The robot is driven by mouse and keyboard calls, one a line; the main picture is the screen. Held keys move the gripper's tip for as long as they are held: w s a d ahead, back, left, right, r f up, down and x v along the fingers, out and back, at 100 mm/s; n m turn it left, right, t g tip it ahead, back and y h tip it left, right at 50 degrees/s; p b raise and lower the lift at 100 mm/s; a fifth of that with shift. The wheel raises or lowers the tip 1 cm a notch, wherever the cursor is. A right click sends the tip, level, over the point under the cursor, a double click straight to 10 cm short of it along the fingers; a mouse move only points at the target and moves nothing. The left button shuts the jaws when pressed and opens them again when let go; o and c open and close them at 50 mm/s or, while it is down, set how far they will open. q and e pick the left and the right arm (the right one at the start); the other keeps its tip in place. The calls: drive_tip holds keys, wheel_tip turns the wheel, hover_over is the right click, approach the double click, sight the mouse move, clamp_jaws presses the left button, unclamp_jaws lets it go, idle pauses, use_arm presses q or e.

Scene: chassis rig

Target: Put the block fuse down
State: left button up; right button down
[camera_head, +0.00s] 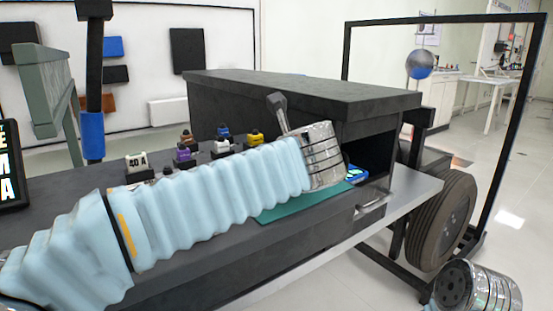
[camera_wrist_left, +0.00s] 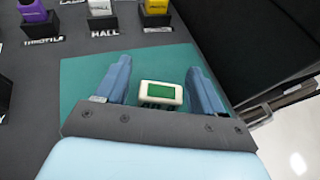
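A small white block with a green face (camera_wrist_left: 160,95), which looks like the block fuse, shows in the left wrist view over the green mat (camera_wrist_left: 82,78). My left gripper (camera_wrist_left: 158,82) has its two blue fingers on either side of the block, with a narrow gap showing on each side. Whether the block rests fully on the mat is hard to tell. In the head view my left arm reaches over the bench to the mat (camera_head: 285,212); its wrist hides the block. My right gripper is not in view; only a metal arm part shows at the lower right.
Several coloured blocks on dark stands, such as the yellow one (camera_head: 255,138), line the bench behind my arm. A white block marked with an A (camera_head: 138,162) stands left. A dark housing (camera_head: 300,92) with an open bay rises behind the mat. A tyre (camera_head: 442,222) stands right.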

use_arm(q)
drive_tip(key=shift+r, duration=0.2)
drive_tip(key=p+v, duration=0.1)
drive_tip(key=v, duration=1)
drive_tip(key=shift+p, duration=0.35)
drive_tip(key=shift+s+d, duration=0.1)
drive_tip(key=shift+s, duration=0.4)
